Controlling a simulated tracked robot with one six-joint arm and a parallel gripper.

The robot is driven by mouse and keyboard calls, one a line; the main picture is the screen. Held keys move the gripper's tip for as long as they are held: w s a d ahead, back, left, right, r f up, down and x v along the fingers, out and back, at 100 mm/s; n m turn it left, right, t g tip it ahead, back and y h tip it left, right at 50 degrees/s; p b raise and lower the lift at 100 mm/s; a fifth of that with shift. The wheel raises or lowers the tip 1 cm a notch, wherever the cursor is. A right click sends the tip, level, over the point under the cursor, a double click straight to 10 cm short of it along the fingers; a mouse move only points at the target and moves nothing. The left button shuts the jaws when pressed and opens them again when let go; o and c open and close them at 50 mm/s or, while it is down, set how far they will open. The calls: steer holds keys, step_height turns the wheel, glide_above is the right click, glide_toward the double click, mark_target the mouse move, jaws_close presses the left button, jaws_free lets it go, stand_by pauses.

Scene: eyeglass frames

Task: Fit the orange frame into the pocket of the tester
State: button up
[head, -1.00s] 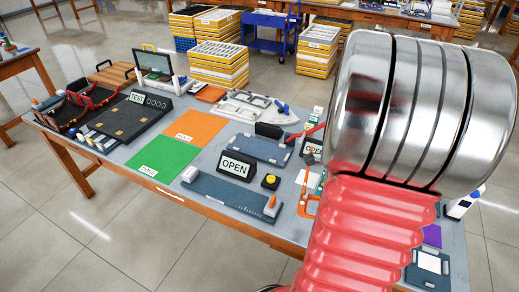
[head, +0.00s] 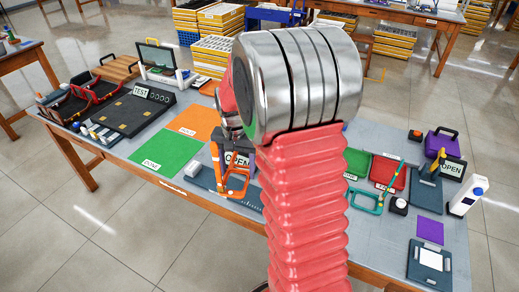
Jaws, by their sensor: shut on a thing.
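The orange frame (head: 238,184) hangs from my gripper (head: 220,150), in front of the OPEN sign and over the blue-grey base at the table's front edge. My gripper is shut on the frame; its fingers are partly hidden by my silver and red arm. The tester (head: 118,117) is a dark board with a TEST sign and small tan marks, on the left part of the table. The frame is to the right of the tester and apart from it. The pocket cannot be made out clearly at this size.
A green mat (head: 166,152) and an orange mat (head: 196,121) lie between the tester and my gripper. Red-rimmed dark trays (head: 75,105) stand left of the tester, and an open case with a screen (head: 158,58) stands behind it. A teal frame (head: 367,201) and a red tray (head: 387,172) lie right.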

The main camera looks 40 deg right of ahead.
steer(key=w+a+n, duration=0.4)
steer(key=a, duration=0.4)
steer(key=w+a+n, duration=0.4)
steer(key=a+n, duration=0.1)
steer(key=a, duration=0.3)
steer(key=shift+a+r+n, duration=0.15)
steer(key=shift+a+n, duration=0.1)
steer(key=shift+n, duration=0.05)
steer(key=shift+s, duration=0.2)
